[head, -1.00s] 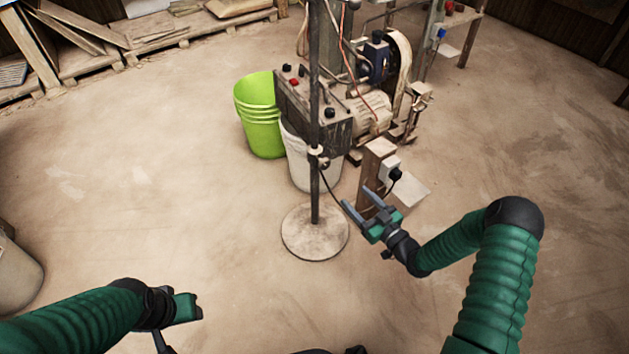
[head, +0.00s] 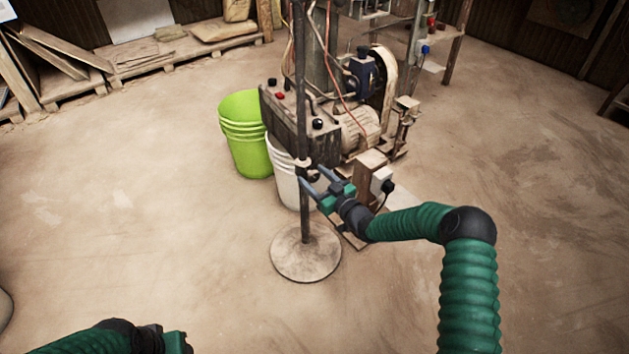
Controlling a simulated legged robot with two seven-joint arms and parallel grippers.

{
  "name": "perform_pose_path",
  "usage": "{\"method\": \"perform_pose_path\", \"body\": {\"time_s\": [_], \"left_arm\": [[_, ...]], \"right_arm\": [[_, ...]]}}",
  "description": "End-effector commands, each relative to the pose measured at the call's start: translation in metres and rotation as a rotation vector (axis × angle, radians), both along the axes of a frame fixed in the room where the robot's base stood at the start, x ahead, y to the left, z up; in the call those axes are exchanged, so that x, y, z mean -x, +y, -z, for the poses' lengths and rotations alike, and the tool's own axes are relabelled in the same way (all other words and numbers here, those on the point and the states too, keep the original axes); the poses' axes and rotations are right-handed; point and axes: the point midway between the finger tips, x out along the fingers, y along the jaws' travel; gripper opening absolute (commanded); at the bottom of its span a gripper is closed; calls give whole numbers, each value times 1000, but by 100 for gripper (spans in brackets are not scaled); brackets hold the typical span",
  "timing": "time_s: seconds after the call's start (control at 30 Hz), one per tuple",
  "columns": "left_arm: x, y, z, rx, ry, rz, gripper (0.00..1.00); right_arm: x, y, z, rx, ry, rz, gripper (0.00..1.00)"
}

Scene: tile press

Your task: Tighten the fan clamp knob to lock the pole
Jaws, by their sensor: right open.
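The fan's dark pole (head: 304,218) stands upright on a round, worn base (head: 305,262). A pale clamp collar (head: 302,163) sits around the pole, with a small dark knob (head: 314,173) on its right side. My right gripper (head: 311,176) is open, and its two fingertips are at the knob, one above and one below. I cannot tell whether they touch it. My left gripper (head: 175,342) is low at the bottom edge, far from the pole; its fingers are out of view.
A green bucket (head: 245,140) and a white bucket (head: 284,178) stand behind the pole. A machine with a control box (head: 288,117) and a motor (head: 355,128) is behind them. A wooden post with a socket box (head: 382,181) is beside my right gripper. The floor to the left is clear.

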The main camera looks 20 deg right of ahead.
Motion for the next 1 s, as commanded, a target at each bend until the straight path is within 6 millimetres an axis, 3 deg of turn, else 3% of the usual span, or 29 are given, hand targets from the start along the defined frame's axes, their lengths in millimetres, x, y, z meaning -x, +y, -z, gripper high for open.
{"method": "perform_pose_path", "body": {"time_s": [0.1, 0.53, 1.0], "left_arm": [[0, 0, -1, 0, 0, 0, 44], [0, 0, -1, 0, 0, 0, 44], [0, 0, -7, 0, 0, 0, 44]], "right_arm": [[0, 0, 0, 0, 0, 0, 58], [1, 0, 0, 0, 0, 0, 2], [1, 0, -2, -84, 30, 0, 0]]}}
